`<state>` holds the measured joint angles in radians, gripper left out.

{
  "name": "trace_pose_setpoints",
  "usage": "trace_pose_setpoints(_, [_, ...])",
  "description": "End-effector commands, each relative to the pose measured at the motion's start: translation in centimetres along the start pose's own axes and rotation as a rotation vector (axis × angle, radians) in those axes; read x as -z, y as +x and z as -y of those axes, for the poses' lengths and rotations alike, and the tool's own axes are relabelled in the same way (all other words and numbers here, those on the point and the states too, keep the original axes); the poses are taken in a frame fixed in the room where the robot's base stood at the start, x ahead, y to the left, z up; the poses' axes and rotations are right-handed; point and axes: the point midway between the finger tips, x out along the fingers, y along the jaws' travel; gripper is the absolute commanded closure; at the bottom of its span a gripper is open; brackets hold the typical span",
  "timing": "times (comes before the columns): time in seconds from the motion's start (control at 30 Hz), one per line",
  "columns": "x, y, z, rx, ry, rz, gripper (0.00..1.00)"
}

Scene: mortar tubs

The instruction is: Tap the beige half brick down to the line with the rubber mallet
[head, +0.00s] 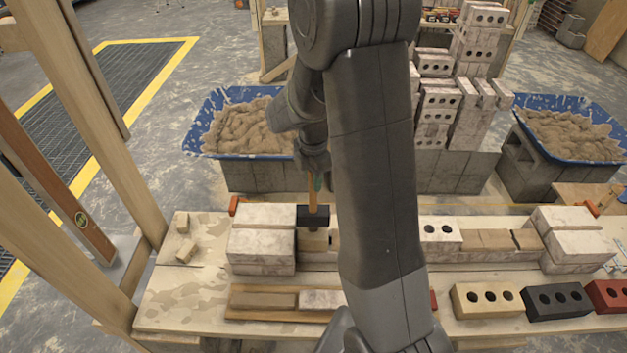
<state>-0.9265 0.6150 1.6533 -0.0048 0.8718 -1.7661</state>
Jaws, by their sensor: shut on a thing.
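My gripper (315,163) is shut on the handle of the rubber mallet (313,217). The mallet hangs head down, its black head low over the brick course and its wood and green handle above. The beige half brick (311,242) sits directly under the head, just right of the pale end bricks. The head covers its top, so I cannot tell whether they touch. A thin yellowish line (490,205) runs along the course at the right. My arm hides the middle of the course and part of the line.
Pale stacked bricks (262,243) stand left of the half brick, and another stack (572,240) ends the course at right. Loose beige (487,300), black and red bricks lie in front. Blue mortar tubs (205,130) stand behind. A timber frame (75,235) rises at left.

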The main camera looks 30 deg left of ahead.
Motion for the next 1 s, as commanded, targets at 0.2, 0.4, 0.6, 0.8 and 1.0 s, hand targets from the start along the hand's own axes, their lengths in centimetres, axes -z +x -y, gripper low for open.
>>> trace_pose_setpoints(0.2, [0.0,-1.0,0.0,0.000,0.000,0.000,1.00])
trace_pose_setpoints(0.4, [0.0,-1.0,0.0,-0.001,0.000,0.000,1.00])
trace_pose_setpoints(0.6, [0.0,-2.4,0.0,-0.001,0.000,0.000,1.00])
trace_pose_setpoints(0.8, [0.0,-5.4,-0.1,-0.002,0.000,0.001,1.00])
trace_pose_setpoints(1.0, [0.0,-6.1,0.0,0.000,0.000,0.000,1.00])
